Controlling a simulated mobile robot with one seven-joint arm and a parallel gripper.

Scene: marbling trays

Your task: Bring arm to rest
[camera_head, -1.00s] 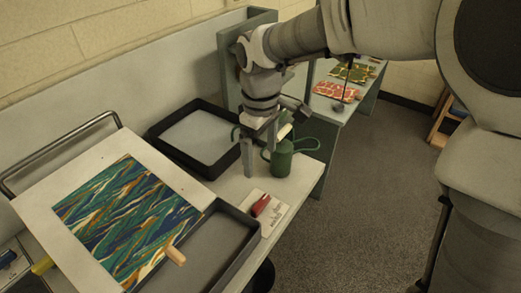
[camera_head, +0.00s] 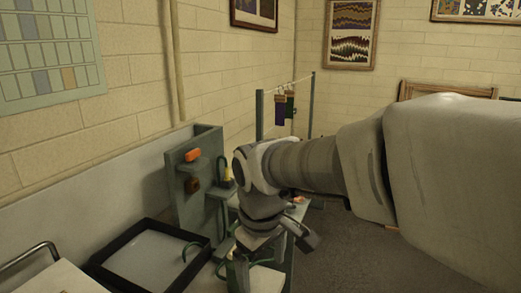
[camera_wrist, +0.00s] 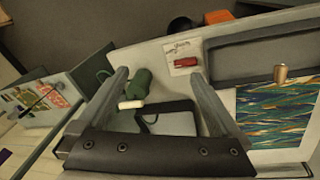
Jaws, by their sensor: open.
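My arm reaches from the right in the head view, and my gripper (camera_head: 240,275) hangs down at the bottom edge over the worktable. In the wrist view my gripper (camera_wrist: 158,77) has its two fingers wide apart with nothing held between them. A green watering can (camera_wrist: 138,82) shows beside one finger, below it on the worktable. A red object (camera_wrist: 183,52) lies on a white card beyond the other finger. My gripper's tips are cut off in the head view.
A black-rimmed tray (camera_head: 180,231) lies left of my gripper. A grey upright shelf (camera_head: 187,212) with an orange item (camera_head: 193,155) stands close behind my arm. The wrist view shows a marbled sheet (camera_wrist: 275,112) and a grey tray (camera_wrist: 222,42). Open floor (camera_head: 350,255) lies to the right.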

